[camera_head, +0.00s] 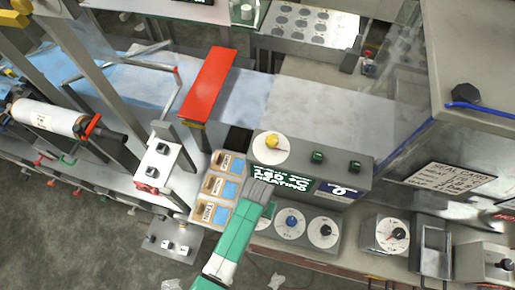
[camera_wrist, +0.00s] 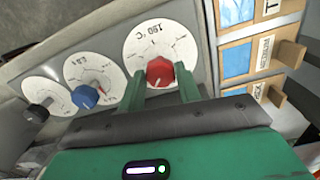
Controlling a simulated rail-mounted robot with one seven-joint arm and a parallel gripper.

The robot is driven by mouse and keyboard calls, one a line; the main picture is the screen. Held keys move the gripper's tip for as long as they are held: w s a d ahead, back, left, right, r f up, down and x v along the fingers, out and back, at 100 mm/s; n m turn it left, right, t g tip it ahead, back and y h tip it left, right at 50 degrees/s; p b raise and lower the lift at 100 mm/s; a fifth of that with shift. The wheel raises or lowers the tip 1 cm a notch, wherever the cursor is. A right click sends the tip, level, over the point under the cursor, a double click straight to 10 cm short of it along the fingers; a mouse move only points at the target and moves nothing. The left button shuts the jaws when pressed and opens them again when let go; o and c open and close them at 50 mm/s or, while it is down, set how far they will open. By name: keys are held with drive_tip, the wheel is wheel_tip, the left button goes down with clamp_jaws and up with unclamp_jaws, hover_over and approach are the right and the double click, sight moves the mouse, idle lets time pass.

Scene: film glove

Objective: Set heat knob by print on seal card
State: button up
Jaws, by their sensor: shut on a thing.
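The red heat knob (camera_wrist: 159,71) sits on a white dial (camera_wrist: 147,40) marked in °C in the wrist view. My gripper (camera_wrist: 165,80) is shut on this knob, one finger at each side. In the head view my green gripper (camera_head: 257,192) covers the knob; only part of its dial shows. The seal card (camera_head: 450,177) is a pale printed card at the right; its heading is readable, but its smaller lines are too small to read surely. A green display (camera_head: 282,179) above the dials shows a °C figure and "HEATING"; the figure is blurred.
Beside the red knob are a blue knob (camera_head: 291,221) and a black knob (camera_head: 325,231) on their own dials. A yellow knob (camera_head: 271,142) is on the panel top. Wooden labelled sliders (camera_head: 214,187) stand close left of the gripper. A separate dial box (camera_head: 391,236) is farther right.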

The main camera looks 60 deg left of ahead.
drive_tip(key=shift+m+p, duration=0.4)
drive_tip(key=shift+m, duration=0.8)
drive_tip(key=o, duration=1)
drive_tip(key=shift+c, duration=0.2)
wheel_tip(320, 180, up, 8)
drive_tip(key=shift+f, duration=0.1)
